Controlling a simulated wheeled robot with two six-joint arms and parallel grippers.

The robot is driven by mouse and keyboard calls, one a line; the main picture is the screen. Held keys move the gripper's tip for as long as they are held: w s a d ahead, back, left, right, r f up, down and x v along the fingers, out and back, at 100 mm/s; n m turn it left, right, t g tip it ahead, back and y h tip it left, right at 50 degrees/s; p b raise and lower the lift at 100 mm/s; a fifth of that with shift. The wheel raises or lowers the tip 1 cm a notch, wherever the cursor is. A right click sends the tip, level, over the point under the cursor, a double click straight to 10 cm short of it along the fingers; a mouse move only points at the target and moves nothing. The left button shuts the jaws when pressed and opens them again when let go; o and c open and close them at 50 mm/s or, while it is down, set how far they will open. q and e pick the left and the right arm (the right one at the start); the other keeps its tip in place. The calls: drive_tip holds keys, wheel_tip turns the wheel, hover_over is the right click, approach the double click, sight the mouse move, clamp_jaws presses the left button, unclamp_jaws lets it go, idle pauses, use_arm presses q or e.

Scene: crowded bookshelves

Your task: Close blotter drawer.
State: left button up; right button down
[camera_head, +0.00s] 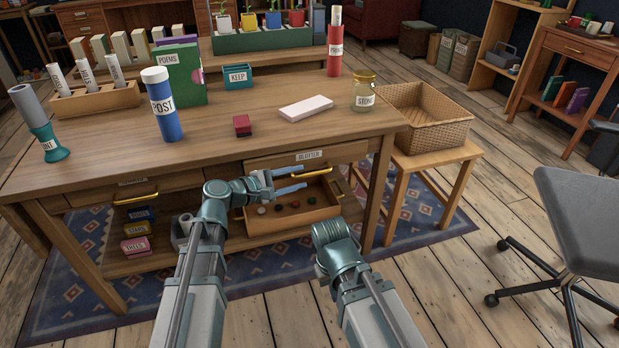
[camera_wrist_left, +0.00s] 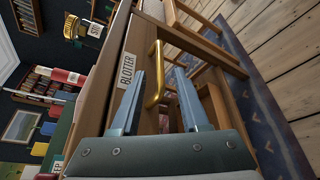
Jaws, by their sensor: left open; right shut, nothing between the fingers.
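The blotter drawer (camera_head: 345,154) is under the desk top at the right, with a white BLOTTER label and a brass handle. Its front also shows in the left wrist view, with the label (camera_wrist_left: 127,70) and the handle (camera_wrist_left: 157,75) close up. How far it stands out is hard to tell. My left gripper (camera_head: 288,181) is open and empty in front of the drawer. In the left wrist view its fingers (camera_wrist_left: 163,85) appear on either side of the handle, and contact cannot be told. My right gripper (camera_head: 332,236) is lower, apart from the desk; its fingers are hidden.
A low wooden tray (camera_head: 318,212) with several small coloured balls sits below the drawer. The desk (camera_head: 220,140) carries a blue POST tube (camera_head: 164,118), a jar (camera_head: 364,92) and a white block (camera_head: 306,108). A basket (camera_head: 430,113) on a stool and a grey chair (camera_head: 585,215) are right.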

sight(304, 176)
use_arm(q)
drive_tip(key=shift+b+x, duration=0.4)
drive_tip(key=shift+x, duration=2.05)
drive_tip(key=shift+c, duration=0.3)
clamp_jaws()
